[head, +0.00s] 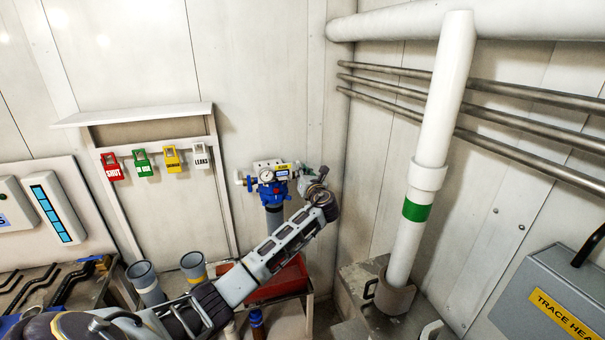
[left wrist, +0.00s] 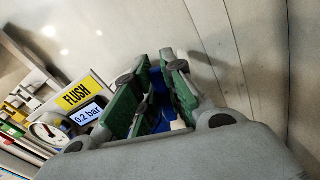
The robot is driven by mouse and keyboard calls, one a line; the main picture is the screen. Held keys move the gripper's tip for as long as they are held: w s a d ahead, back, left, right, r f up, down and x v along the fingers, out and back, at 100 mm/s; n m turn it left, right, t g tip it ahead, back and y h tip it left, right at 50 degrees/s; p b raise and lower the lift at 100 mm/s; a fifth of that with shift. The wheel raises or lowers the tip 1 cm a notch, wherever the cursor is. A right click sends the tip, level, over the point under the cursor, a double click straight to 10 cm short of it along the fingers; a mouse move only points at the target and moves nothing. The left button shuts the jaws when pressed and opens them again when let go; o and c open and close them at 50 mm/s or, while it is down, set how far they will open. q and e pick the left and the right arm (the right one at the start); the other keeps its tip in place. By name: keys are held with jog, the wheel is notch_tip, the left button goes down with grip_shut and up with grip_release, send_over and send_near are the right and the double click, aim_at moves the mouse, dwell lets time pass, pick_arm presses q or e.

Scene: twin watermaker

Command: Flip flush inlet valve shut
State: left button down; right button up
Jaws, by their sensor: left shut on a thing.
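The flush unit (head: 274,190) is a blue body on the back wall with a round gauge (head: 266,176) and a yellow label. In the left wrist view the FLUSH label (left wrist: 77,97) stands above a display (left wrist: 87,114) reading 0.2 bar, beside the gauge (left wrist: 47,132). My left gripper (head: 306,184) is at the right side of the unit. Its green-padded fingers (left wrist: 157,98) are shut on the flush inlet valve's handle, which is mostly hidden. Blue shows between and behind the fingers. The handle's exact angle cannot be told. My right gripper is out of view.
Red, green, yellow and white tags (head: 143,163) hang on a rack left of the unit. A red tray (head: 268,286) and grey cups (head: 145,278) lie below. A white pipe (head: 436,130) with a green band and a grey trace heat box (head: 560,295) stand at right.

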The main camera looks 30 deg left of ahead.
pick_arm(q)
jog(key=shift+s+a+n+p, duration=0.2)
jog(key=shift+n, duration=0.55)
jog(key=shift+s+a+n+p, duration=0.15)
jog(key=shift+s+n, duration=0.05)
jog(key=shift+n, duration=0.55)
jog(key=c, duration=1.8)
grip_release()
jog(key=shift+o, duration=0.2)
jog(key=shift+w+m, duration=0.1)
jog(key=shift+m, duration=0.2)
